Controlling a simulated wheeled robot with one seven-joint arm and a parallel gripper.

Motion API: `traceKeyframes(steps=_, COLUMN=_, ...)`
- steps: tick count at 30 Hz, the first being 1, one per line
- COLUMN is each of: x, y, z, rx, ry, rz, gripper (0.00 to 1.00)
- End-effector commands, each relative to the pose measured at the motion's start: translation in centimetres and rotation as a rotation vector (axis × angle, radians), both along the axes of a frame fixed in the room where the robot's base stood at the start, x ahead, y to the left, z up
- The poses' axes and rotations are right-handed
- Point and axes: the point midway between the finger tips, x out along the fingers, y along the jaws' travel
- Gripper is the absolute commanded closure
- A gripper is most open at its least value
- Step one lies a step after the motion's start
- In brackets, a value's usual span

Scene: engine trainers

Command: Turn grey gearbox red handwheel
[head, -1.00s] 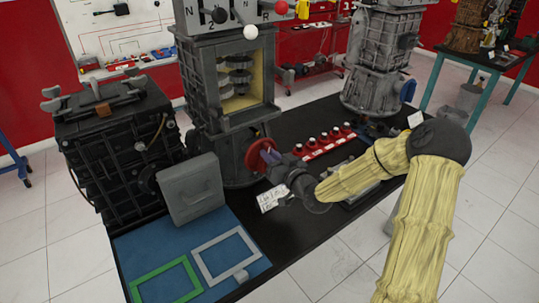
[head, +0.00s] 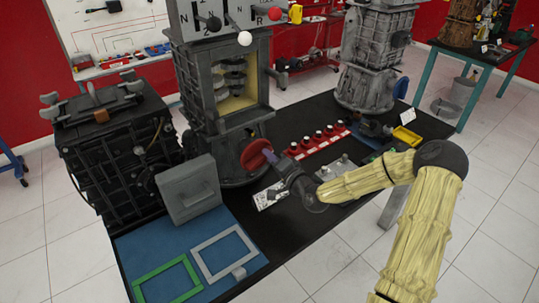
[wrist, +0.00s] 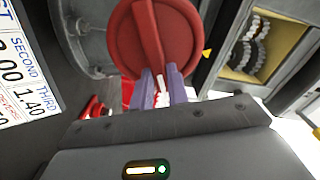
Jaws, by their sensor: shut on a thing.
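The grey gearbox (head: 192,85) stands upright on the black table, with an opening that shows its gears. Its red handwheel (head: 254,152) is low on its front, and it fills the top middle of the wrist view (wrist: 152,35), where a raised red bar crosses its face. My gripper (head: 271,160) reaches the handwheel from the right. In the wrist view its purple fingers (wrist: 160,85) are shut on the lower end of the red bar. The exact contact at the fingertips is partly hidden.
A black gearbox (head: 115,150) and a grey box (head: 188,188) stand at the left. Green (head: 166,282) and grey (head: 224,252) frames lie on a blue mat. A red strip with several knobs (head: 318,141) and a white label card (head: 270,196) lie near my arm.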

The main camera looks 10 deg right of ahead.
Motion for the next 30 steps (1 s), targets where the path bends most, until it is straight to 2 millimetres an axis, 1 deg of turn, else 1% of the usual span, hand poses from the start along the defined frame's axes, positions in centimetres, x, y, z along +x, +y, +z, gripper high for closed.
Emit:
traceKeyframes(steps=9, x=0.1, y=-0.3, z=-0.8, rx=0.266, ry=0.15, rz=-0.003, gripper=1.0)
traceKeyframes(steps=15, x=0.1, y=-0.3, z=-1.3, rx=0.408, ry=0.231, rz=-0.002, gripper=1.0)
traceKeyframes(steps=21, x=0.1, y=-0.2, z=-1.6, rx=0.508, ry=0.287, rz=-0.002, gripper=1.0)
traceKeyframes(steps=30, x=0.1, y=-0.2, z=-1.8, rx=0.563, ry=0.321, rz=-0.002, gripper=1.0)
